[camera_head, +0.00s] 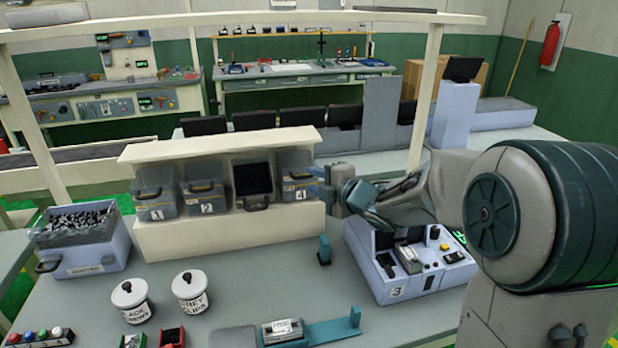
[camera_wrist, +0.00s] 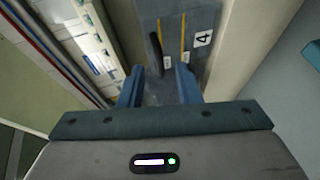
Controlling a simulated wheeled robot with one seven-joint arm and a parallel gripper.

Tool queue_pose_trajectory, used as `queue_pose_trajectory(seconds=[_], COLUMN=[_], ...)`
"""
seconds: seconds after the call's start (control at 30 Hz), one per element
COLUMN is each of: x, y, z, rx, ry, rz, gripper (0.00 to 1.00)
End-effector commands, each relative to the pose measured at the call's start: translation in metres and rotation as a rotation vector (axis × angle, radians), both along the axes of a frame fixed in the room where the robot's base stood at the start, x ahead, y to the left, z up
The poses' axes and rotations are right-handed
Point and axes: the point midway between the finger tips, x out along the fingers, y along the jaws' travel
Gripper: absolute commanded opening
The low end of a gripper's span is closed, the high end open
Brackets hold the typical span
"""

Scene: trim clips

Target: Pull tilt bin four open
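Tilt bin four (camera_head: 301,190) is the rightmost grey bin in the cream rack and looks shut. Its face, marked 4, also fills the upper middle of the wrist view (camera_wrist: 203,62). Its dark handle (camera_wrist: 155,52) shows there, just beyond the gap between my fingertips. My gripper (camera_head: 328,186) is at the right front of bin four. In the wrist view my gripper (camera_wrist: 160,72) has its two blue fingers apart with nothing seen held. Whether a finger touches the handle I cannot tell.
Bins one (camera_head: 155,193) and two (camera_head: 204,198) look shut; the third bin (camera_head: 253,180) is tilted open beside bin four. A small teal stand (camera_head: 324,250) and a control box marked 3 (camera_head: 398,290) stand near my arm. The bench (camera_head: 240,270) before the rack is mostly clear.

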Motion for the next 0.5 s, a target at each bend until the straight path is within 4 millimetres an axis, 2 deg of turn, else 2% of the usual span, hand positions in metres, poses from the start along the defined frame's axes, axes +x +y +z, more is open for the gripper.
queue_pose_trajectory(seconds=[0.2,0.5], x=[0.020,0.025], y=[0.017,0.021], z=[-0.005,-0.007], rx=[0.001,0.001], ry=[0.002,0.001], rz=[0.002,0.000], gripper=[0.31,0.31])
